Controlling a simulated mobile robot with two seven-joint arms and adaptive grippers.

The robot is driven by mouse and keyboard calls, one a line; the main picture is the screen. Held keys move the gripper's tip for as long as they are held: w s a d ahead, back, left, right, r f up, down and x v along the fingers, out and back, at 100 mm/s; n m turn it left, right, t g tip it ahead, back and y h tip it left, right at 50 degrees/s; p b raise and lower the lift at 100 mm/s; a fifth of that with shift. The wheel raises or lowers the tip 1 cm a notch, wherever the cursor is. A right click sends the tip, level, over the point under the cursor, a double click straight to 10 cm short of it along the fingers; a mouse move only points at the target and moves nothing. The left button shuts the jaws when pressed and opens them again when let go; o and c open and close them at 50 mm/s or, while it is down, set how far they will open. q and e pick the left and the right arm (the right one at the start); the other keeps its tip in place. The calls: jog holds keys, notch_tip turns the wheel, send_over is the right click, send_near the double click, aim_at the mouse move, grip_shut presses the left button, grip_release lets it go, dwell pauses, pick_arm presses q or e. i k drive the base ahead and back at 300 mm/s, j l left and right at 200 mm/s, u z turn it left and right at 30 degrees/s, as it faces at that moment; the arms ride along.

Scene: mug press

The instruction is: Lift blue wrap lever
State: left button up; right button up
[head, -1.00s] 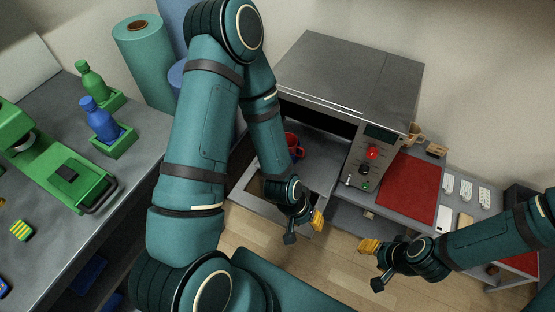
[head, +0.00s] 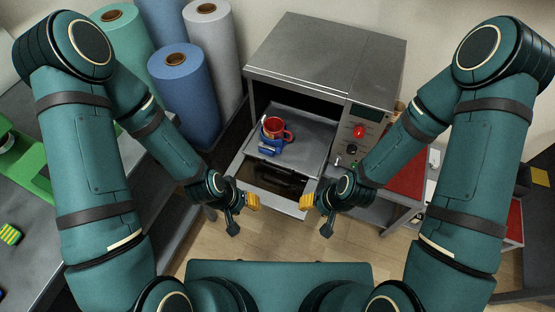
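A red mug (head: 274,127) stands on the grey pulled-out tray (head: 303,141) in front of the press opening. A blue wrap (head: 269,147) sits at the mug's lower front side; its lever is too small to make out clearly. My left gripper (head: 242,214) is open and empty, in front of the tray and below left of the mug in the head view. My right gripper (head: 317,214) is open and empty, in front of the tray's right side. Both are apart from the mug and wrap.
The grey press (head: 325,60) stands behind the tray, with a control panel (head: 357,140) at its right. Blue (head: 184,95), green and white rolls stand at left. A red mat (head: 408,172) lies right of the press. Open floor lies in front.

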aim_at(278, 150)
jog(key=i+j+z, duration=0.15)
jog(key=z, duration=0.2)
jog(key=i+j+z, duration=0.15)
jog(key=j+z, duration=0.2)
